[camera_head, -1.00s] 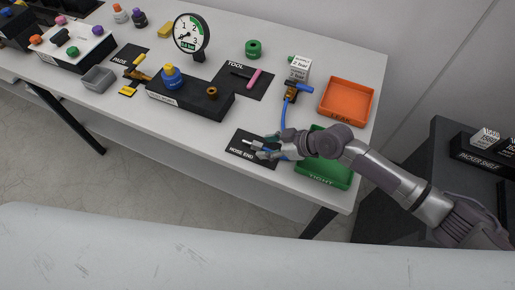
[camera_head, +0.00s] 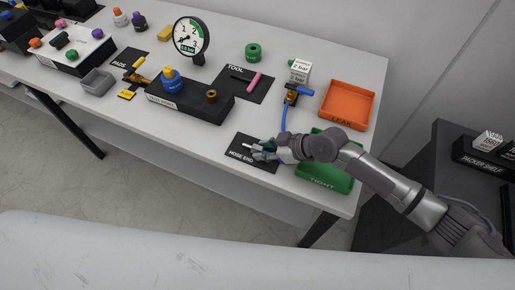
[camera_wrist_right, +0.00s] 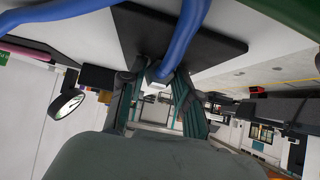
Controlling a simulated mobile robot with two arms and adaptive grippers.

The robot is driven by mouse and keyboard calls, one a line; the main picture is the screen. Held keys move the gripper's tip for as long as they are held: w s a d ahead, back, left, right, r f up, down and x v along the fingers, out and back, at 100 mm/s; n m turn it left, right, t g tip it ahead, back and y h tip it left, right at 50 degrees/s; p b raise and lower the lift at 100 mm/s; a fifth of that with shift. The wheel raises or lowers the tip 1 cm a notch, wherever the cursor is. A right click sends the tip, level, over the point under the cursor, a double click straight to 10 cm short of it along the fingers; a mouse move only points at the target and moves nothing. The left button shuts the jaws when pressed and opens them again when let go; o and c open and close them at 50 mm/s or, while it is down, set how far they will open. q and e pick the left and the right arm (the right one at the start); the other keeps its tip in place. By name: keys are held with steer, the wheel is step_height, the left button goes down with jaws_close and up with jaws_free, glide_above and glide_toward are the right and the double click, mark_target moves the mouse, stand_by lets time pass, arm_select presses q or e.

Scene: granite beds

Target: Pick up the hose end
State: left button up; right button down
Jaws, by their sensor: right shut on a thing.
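The blue hose (camera_head: 284,116) runs from the brass valve with a blue handle (camera_head: 297,90) down toward the black HOSE END mat (camera_head: 240,152). My right gripper (camera_head: 256,150) is over the right part of this mat, its fingers pointing left. It is shut on the hose end, and a pale tip (camera_head: 248,147) shows just beyond the fingers. In the right wrist view the blue hose (camera_wrist_right: 180,45) comes down between the two fingers (camera_wrist_right: 160,100). My left gripper is not in view.
The green TIGHT tray (camera_head: 326,181) lies under my right forearm, and the orange LEAK tray (camera_head: 346,103) is behind it. A black block with a blue knob (camera_head: 190,103), a pressure gauge (camera_head: 190,36) and the TOOL mat (camera_head: 240,84) stand farther left. The table's front edge is close.

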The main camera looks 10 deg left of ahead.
steer(key=shift+r, duration=0.2)
steer(key=shift+r+p, duration=0.5)
steer(key=shift+r, duration=0.05)
steer(key=shift+r+p, duration=2.45)
steer(key=shift+r, duration=0.85)
